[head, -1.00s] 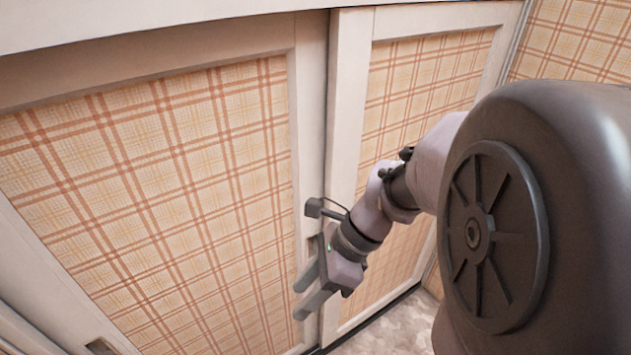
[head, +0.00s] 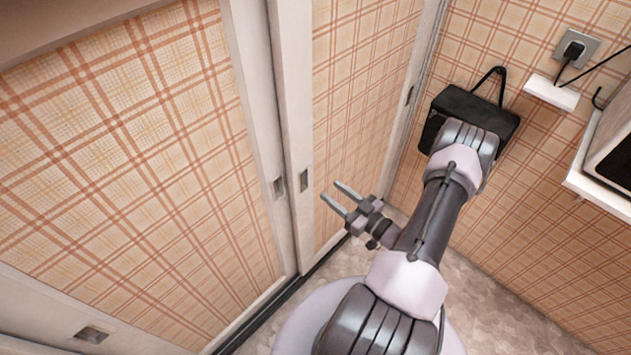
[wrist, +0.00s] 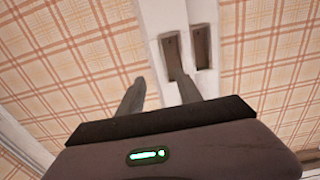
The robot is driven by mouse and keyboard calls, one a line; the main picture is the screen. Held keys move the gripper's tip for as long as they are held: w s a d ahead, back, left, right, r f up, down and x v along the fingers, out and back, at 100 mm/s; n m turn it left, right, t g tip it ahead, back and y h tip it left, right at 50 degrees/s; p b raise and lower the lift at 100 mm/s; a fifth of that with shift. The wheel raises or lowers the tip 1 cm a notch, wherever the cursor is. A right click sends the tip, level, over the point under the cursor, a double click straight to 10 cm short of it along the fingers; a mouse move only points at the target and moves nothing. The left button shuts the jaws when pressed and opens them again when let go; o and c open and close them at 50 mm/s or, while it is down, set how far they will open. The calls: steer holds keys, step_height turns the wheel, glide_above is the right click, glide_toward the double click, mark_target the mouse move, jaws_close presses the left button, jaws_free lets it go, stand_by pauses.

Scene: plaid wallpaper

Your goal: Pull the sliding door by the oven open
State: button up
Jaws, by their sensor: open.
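The right sliding door (head: 360,90), on the side nearer the oven-like appliance, has a plaid panel in a white frame. Its recessed handle (head: 304,180) is on its left stile, right beside the left door's recessed handle (head: 279,187). Both recesses show in the wrist view, the right one (wrist: 201,46) and the left one (wrist: 172,55), just beyond my fingertips. My gripper (head: 333,196) is open and empty, in front of the right door's lower part, to the right of the handles. In the wrist view my gripper (wrist: 161,80) has its fingers apart. Contact cannot be told.
The left sliding door (head: 130,130) fills the left side. A dark appliance with a white edge (head: 612,150), only partly in view, sits at the right. A black bag-like box (head: 465,110) is at the plaid wall, partly behind my arm. Pale floor (head: 500,310) lies below.

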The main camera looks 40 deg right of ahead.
mark_target(310, 175)
steer(key=w, duration=0.2)
steer(key=w+b, duration=0.1)
steer(key=w, duration=0.4)
steer(key=shift+w+a+b, duration=0.3)
steer(key=shift+w, duration=0.05)
jaws_close()
stand_by(0.9)
